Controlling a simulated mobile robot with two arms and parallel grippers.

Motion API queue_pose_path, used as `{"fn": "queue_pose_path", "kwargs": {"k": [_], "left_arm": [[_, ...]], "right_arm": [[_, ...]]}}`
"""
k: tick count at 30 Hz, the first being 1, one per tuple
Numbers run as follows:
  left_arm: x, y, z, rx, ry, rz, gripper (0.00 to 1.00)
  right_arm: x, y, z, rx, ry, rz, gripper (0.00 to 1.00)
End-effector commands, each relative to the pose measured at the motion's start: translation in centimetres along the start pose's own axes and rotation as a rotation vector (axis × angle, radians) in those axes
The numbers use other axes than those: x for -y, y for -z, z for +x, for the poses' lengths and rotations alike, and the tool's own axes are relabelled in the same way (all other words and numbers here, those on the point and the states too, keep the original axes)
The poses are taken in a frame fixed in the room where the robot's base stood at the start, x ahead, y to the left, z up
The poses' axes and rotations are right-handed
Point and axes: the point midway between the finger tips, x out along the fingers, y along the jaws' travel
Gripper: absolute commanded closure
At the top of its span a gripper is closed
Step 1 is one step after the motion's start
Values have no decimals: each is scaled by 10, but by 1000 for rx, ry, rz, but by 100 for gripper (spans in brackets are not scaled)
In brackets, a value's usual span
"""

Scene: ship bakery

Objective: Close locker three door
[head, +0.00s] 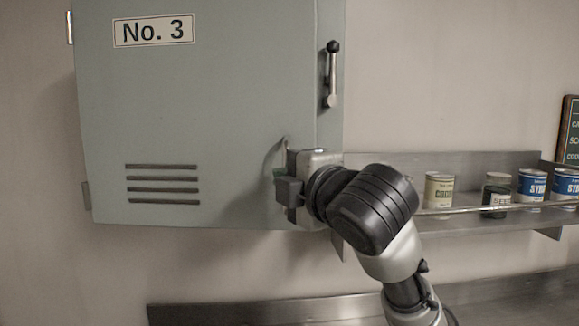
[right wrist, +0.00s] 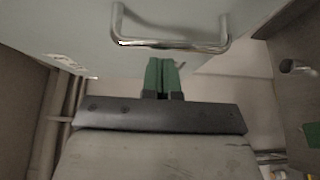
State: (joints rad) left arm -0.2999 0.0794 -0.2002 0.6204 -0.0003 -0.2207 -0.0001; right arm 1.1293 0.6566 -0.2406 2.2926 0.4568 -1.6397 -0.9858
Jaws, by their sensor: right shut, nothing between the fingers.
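The grey-green locker door (head: 240,90) bears a "No. 3" label (head: 153,30) and louvre slots at its lower left. Hinges show along its left edge. It looks flush or nearly flush with the locker; I cannot tell if a small gap remains. A lever handle (head: 331,75) with a black knob is by its right edge. My right gripper (head: 281,178) is at the door's lower right corner, its green fingers shut and empty. In the right wrist view the shut fingers (right wrist: 162,76) are below a chrome bar handle (right wrist: 170,42). My left gripper is out of view.
A metal wall shelf (head: 455,160) with several cans, including a beige can (head: 438,190), is right of the locker behind my arm. A metal counter edge (head: 230,312) runs below. A dark sign (head: 571,130) hangs at the far right.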

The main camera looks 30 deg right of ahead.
Motion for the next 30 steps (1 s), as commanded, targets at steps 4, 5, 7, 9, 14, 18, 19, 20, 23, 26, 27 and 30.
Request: {"fn": "queue_pose_path", "kwargs": {"k": [4,5,7,9,14,18,19,20,23,26,27,30], "left_arm": [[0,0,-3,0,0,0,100],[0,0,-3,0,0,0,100],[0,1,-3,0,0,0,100],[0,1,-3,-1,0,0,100],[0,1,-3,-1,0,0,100],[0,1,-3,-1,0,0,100],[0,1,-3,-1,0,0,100],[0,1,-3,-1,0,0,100],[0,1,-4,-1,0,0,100],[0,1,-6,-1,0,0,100],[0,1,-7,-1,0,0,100],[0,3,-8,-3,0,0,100]], "right_arm": [[0,-6,5,1,0,1,100],[0,-6,5,1,-1,1,100],[0,-6,6,0,-1,1,100],[0,-6,6,0,-1,0,100],[0,-6,6,0,-1,1,100],[1,-13,13,-18,5,-2,100],[1,-16,17,-27,6,-3,100],[2,-19,20,-38,7,-2,100],[1,-31,33,-81,8,-2,100],[0,-40,45,-122,7,-2,100],[0,-43,49,-135,8,-2,100],[0,-48,55,-156,4,0,100]]}}
